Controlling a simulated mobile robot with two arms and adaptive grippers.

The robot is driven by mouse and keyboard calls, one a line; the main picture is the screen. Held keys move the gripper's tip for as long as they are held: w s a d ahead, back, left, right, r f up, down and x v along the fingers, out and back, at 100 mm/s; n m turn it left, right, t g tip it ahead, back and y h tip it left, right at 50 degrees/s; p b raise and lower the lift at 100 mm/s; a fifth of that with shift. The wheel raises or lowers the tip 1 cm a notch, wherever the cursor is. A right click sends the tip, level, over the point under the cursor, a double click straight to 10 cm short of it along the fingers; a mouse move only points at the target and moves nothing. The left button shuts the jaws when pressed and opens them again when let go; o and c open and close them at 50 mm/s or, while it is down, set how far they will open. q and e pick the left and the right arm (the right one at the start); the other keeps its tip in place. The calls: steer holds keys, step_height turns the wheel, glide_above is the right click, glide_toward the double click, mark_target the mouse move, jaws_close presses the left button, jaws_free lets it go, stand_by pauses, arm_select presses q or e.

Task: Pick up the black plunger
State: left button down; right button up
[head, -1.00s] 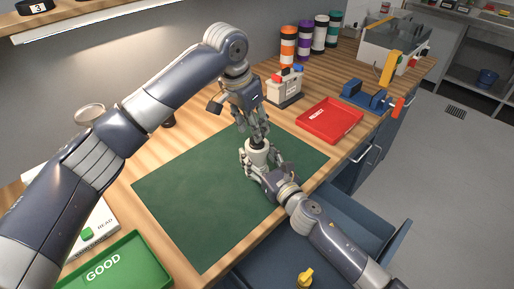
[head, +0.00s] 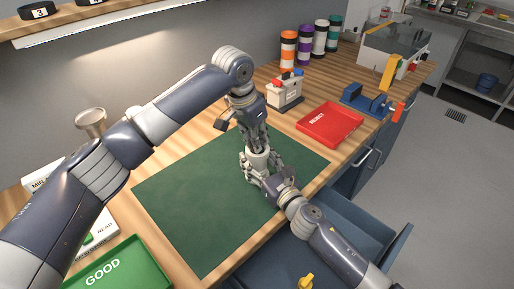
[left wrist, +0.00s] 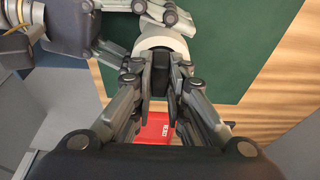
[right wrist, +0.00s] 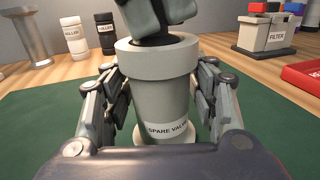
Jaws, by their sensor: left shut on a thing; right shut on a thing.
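The black plunger (right wrist: 153,42) stands in the open top of a white cylinder labelled "SPARE VALVE" (right wrist: 160,95), upright over the green mat. My left gripper (head: 258,148) points down from above. In the left wrist view its fingers are closed on the sides of the plunger (left wrist: 160,72), just above the white rim. Its fingertips also show at the top of the right wrist view (right wrist: 155,14). My right gripper (head: 258,170) is shut around the white cylinder, one finger on each side. The plunger's lower part is hidden inside the cylinder.
The green mat (head: 205,205) is otherwise clear. A red reject tray (head: 330,124) and a blue fixture (head: 365,100) lie to the right, a filter box (head: 285,92) behind. A green GOOD tray (head: 118,268) is at front left. An open blue drawer (head: 345,230) juts out in front.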

steer(key=shift+f, duration=0.1)
arm_select(q)
step_height(320, 180, up, 10)
arm_select(e)
steer(key=o, duration=1.3)
steer(key=shift+s+d, duration=0.1)
